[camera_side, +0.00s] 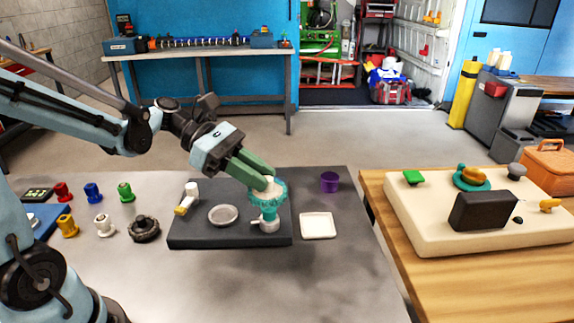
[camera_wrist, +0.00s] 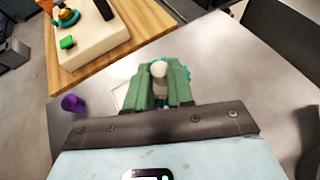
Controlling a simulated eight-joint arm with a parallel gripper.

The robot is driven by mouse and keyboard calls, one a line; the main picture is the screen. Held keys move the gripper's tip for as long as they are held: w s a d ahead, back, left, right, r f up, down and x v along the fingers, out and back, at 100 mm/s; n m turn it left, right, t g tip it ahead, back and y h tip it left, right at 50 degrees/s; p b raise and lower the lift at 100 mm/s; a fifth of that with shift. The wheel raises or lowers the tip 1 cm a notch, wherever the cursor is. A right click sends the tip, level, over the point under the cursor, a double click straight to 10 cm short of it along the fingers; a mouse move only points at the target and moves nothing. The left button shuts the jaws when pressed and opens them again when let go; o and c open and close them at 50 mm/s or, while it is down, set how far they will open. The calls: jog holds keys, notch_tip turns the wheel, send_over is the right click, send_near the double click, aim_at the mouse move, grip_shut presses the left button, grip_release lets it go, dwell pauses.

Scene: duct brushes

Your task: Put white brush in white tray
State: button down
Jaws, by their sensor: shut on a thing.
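My gripper (camera_side: 266,184) is above the right part of the dark board, its green fingers pointing down. In the wrist view my gripper (camera_wrist: 162,88) is shut on a pale, round-ended piece, which I take for the white brush (camera_wrist: 159,69). In the side view the white brush (camera_side: 271,187) shows only as a pale patch at the fingertips, at the top of a teal toothed holder (camera_side: 268,202). I cannot tell whether it is still seated there. The white tray (camera_side: 318,226) lies flat and empty right of the board; the fingers partly hide it in the wrist view.
The dark board (camera_side: 190,230) also carries a grey round dish (camera_side: 223,215) and a yellow-and-white piece (camera_side: 187,198). A purple cup (camera_side: 329,182) stands behind the tray. Several coloured spools and a black knobbed wheel (camera_side: 144,229) stand left. Grey table in front of the tray is clear.

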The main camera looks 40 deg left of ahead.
jog(key=w+d+f+m+g, duration=0.3)
jog(key=w+d+m+g, duration=0.3)
jog(key=d, duration=0.4)
send_over(310, 221)
jog(key=shift+n+h, duration=0.3)
jog(key=shift+h, duration=0.1)
notch_tip(310, 221, down, 8)
jog(key=shift+r, duration=0.1)
jog(key=shift+f, duration=2.1)
jog(key=shift+f, duration=0.1)
jog(key=c, duration=1)
grip_release()
